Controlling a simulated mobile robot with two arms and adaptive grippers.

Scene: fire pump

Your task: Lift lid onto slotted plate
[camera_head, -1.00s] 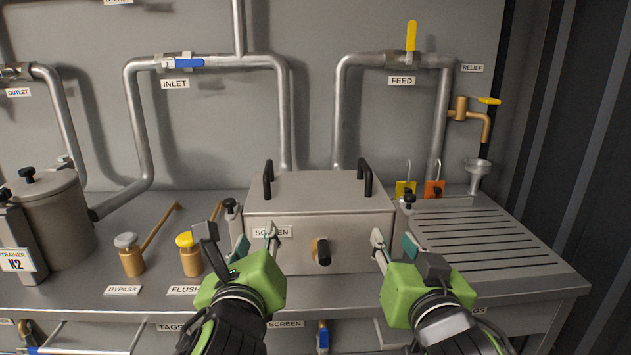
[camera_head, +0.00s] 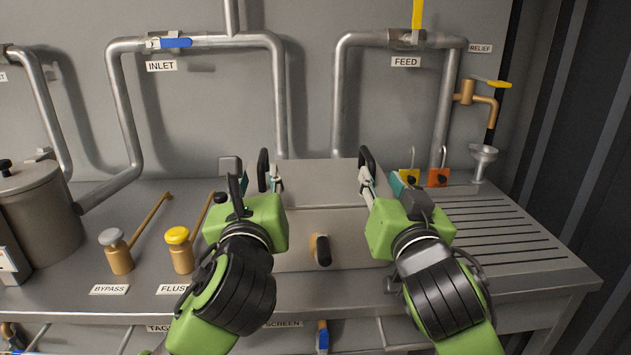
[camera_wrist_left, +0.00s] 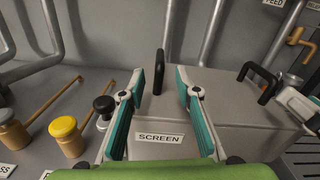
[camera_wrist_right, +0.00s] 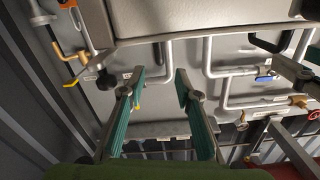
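The grey metal lid (camera_head: 315,180) sits on the box with the SCREEN label, with an upright black handle on each side. My left gripper (camera_head: 262,186) is open at the left handle (camera_head: 263,160); in the left wrist view that handle (camera_wrist_left: 158,70) shows between and beyond the fingers. My right gripper (camera_head: 381,181) is open near the right handle (camera_head: 366,158). Its fingers (camera_wrist_right: 158,80) are apart and empty in the right wrist view. The slotted plate (camera_head: 510,236) lies bare on the counter to the right. My grippers hide the box's front corners.
Brass levers with a yellow cap (camera_head: 178,236) and a grey cap (camera_head: 112,237) stand left. Padlocks (camera_head: 438,177) and a funnel (camera_head: 483,160) stand behind the plate. Pipes run along the wall.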

